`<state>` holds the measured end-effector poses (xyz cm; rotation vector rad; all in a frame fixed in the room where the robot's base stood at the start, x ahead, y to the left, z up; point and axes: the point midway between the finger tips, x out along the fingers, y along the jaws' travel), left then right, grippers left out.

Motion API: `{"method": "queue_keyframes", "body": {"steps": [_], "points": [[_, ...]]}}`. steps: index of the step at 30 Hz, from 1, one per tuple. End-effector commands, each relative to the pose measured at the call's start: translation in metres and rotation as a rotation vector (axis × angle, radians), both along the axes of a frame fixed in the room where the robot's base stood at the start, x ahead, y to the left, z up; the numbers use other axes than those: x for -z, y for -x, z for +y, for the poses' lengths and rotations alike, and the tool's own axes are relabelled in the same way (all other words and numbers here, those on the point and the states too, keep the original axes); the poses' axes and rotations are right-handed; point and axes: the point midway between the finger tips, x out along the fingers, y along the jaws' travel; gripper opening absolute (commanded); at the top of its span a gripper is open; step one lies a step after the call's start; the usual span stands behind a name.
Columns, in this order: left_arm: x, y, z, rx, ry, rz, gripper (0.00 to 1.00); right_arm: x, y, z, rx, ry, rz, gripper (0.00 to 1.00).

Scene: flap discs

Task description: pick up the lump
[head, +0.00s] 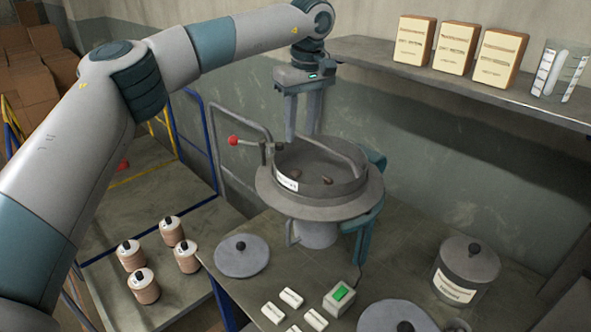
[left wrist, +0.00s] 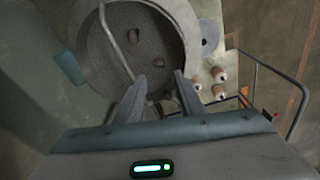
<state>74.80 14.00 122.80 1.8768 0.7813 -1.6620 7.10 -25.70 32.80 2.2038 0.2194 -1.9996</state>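Two small brown lumps lie apart in the round grey sieve pan (head: 360,192). One lump (head: 295,174) is toward the left of the pan, the other lump (head: 327,181) nearer its middle. In the left wrist view they show as one lump (left wrist: 134,36) higher up and one lump (left wrist: 158,61) closer to the fingers. My left gripper (head: 300,138) points down above the pan's back part, fingers apart with nothing between them. Its fingers also show in the left wrist view (left wrist: 160,76). My right gripper is in neither view.
A bar (head: 340,152) arches over the pan, close to the fingers. A red-knobbed lever (head: 233,141) sticks out at left. A lid (head: 241,256), a green-button box (head: 341,296) and a lidded pot (head: 466,272) stand on the bench. A shelf (head: 400,78) runs behind.

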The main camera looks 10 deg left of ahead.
Motion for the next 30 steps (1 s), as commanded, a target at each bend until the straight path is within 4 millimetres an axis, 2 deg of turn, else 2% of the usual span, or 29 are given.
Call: {"method": "queue_keyframes", "body": {"steps": [1, 6, 12, 17, 26, 30], "points": [[0.007, 0.0, 0.002, 0.001, -0.001, 0.004, 0.35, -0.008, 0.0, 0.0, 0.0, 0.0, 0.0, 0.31], [0.037, -0.003, 0.004, 0.001, -0.001, 0.004, 0.35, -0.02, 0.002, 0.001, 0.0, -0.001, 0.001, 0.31], [0.063, -0.006, 0.006, 0.0, -0.001, 0.002, 0.35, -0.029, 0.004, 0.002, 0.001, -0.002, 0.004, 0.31], [0.07, -0.007, 0.006, 0.0, 0.0, 0.0, 0.35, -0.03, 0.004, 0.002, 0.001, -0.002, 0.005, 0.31], [0.071, -0.007, 0.006, 0.0, 0.0, 0.0, 0.35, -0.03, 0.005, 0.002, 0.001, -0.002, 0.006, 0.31], [0.074, -0.008, 0.007, 0.0, 0.0, 0.001, 0.35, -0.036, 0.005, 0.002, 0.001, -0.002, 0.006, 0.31]]}}
